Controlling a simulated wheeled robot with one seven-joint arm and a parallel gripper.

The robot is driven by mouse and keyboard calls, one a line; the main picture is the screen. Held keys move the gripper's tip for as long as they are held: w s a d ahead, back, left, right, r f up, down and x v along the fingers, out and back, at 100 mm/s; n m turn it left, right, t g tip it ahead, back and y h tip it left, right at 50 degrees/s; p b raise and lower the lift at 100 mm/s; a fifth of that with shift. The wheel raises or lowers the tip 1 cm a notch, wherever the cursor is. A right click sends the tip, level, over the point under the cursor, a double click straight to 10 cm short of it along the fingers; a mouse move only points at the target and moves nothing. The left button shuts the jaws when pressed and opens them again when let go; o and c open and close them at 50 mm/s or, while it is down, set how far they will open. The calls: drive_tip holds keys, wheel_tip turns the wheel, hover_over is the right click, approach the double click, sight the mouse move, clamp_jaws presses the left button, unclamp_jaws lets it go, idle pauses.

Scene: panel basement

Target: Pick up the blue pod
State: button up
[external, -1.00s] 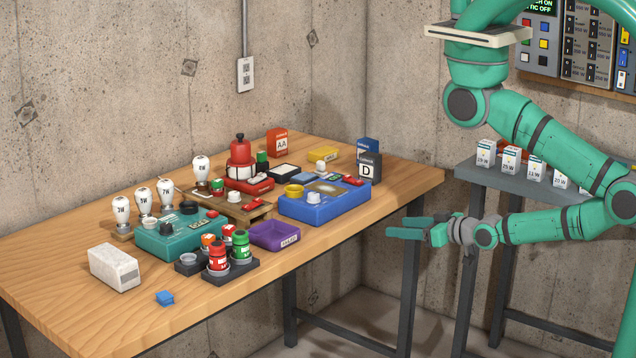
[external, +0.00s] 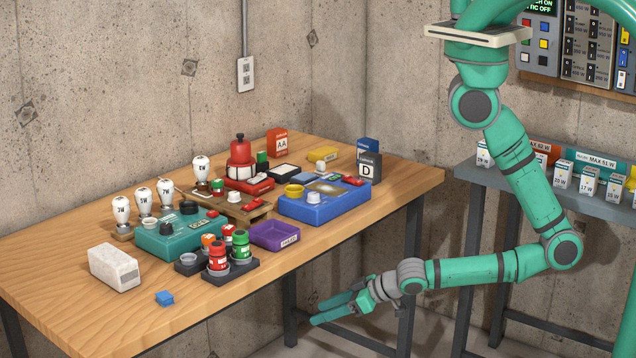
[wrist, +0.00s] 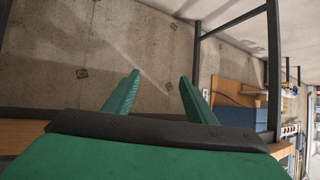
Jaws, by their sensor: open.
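The blue pod (external: 164,298), a small blue block, lies on the bare front part of the wooden table (external: 60,290), in front of the white-grey block. My gripper (external: 328,310) is open and empty. It is off the table's front side, to the right of the pod in the external view and well apart from it, below the level of the tabletop. In the wrist view its two green fingers (wrist: 159,78) are spread, with only concrete wall between them. The pod does not show in the wrist view.
A white-grey block (external: 114,268) stands behind the pod. A black tray (external: 246,270) with red and green canisters, a purple tray (external: 275,236), a teal box (external: 170,240) and a blue box (external: 325,205) fill the table's middle. The table's front edge lies between gripper and pod.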

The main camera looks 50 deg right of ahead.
drive_tip(key=w+a+f+n, duration=0.1)
drive_tip(key=w+a+f, duration=0.15)
drive_tip(key=a, duration=1.15)
drive_tip(key=m+t+h, duration=0.2)
drive_tip(key=m+t, duration=0.1)
drive_tip(key=t, duration=0.2)
approach(169, 297)
drive_tip(key=shift+x, duration=4.35)
drive_tip(key=c, duration=1.2)
